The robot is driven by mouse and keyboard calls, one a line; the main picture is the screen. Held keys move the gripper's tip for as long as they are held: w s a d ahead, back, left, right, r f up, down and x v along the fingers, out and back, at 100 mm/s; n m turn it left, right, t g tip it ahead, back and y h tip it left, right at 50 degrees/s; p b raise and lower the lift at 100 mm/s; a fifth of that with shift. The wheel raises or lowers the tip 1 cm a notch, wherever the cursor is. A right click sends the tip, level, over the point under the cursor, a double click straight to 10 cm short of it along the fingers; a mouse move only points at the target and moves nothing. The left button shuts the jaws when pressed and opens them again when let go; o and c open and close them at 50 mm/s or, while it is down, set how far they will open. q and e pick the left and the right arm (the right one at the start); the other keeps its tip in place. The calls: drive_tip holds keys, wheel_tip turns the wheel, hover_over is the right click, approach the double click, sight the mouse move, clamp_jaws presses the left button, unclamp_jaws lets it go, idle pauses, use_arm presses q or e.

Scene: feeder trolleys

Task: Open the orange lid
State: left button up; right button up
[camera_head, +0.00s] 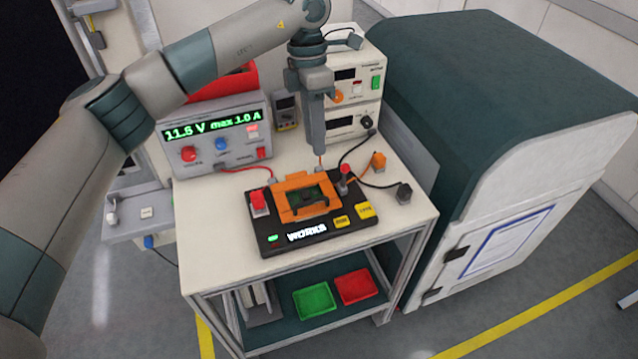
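The orange lid (292,183) lies on a black test box (268,238) in the middle of the trolley top. It looks flat and shut, framing a dark window with a green board showing in it. My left arm comes in from the left, and its gripper (319,156) points down just behind the lid's far edge. The fingers show as one narrow grey column, so I cannot tell whether they are apart. I cannot tell whether the tip touches the lid. My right gripper is out of view.
A power supply (214,138) stands behind left, stacked instruments (352,92) behind right. A red switch (258,201), a joystick (344,177) and cables flank the lid. Green (314,300) and red (356,287) trays sit on the lower shelf. A large cabinet (470,80) stands right.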

use_arm(q)
drive_tip(key=p, duration=0.5)
hover_over(319, 205)
wheel_tip(319, 205, down, 12)
drive_tip(key=shift+f, duration=0.65)
drive_tip(key=shift+c, duration=0.7)
clamp_jaws()
